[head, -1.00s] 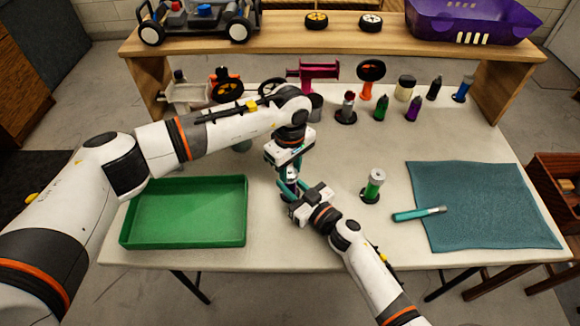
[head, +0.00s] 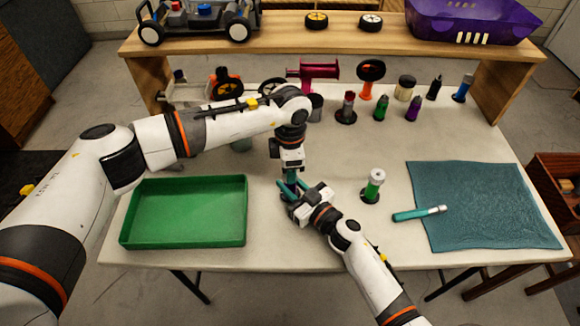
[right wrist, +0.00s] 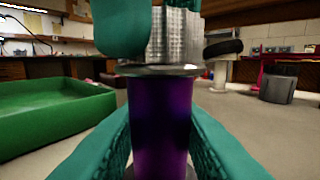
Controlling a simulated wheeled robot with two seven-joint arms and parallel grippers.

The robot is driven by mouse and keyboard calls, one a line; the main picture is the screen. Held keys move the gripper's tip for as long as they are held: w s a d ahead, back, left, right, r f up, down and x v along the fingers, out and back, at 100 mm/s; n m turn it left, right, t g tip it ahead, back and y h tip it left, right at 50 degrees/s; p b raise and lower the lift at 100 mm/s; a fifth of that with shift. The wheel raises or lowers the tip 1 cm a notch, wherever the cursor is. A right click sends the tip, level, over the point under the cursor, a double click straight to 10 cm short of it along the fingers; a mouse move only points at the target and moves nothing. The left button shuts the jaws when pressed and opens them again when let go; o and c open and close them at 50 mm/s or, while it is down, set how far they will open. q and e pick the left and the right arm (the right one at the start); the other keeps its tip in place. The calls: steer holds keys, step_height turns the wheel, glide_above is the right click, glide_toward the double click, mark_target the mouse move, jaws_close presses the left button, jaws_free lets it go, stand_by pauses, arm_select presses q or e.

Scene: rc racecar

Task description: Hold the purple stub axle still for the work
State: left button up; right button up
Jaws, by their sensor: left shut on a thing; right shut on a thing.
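The purple stub axle (right wrist: 160,125) stands upright in the right wrist view, between the teal fingers of my right gripper (head: 288,190), which is shut on it. A ribbed silver metal piece (right wrist: 175,40) sits on top of the axle, above a thin metal rim. My left gripper (head: 292,174) comes down from above and is shut on this metal piece; its teal fingers (right wrist: 120,28) partly cover it. In the head view the grippers hide most of the axle.
A green tray (head: 185,256) lies to the left. A green-and-white cylinder on a stand (head: 373,184) is just right of the grippers. A teal mat (head: 490,205) with a teal-handled tool (head: 418,213) is further right. Bottles and a magenta stand (head: 312,72) line the back.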

arm_select(q)
steer(key=n, duration=0.4)
steer(key=shift+n, duration=0.3)
steer(key=n, duration=0.4)
steer(key=shift+n, duration=0.3)
steer(key=n, duration=1.3)
steer(key=shift+w+n, duration=0.1)
steer(key=shift+n, duration=0.2)
steer(key=n, duration=0.4)
steer(key=shift+n, duration=0.3)
steer(key=n, duration=0.9)
steer(key=shift+n, duration=0.3)
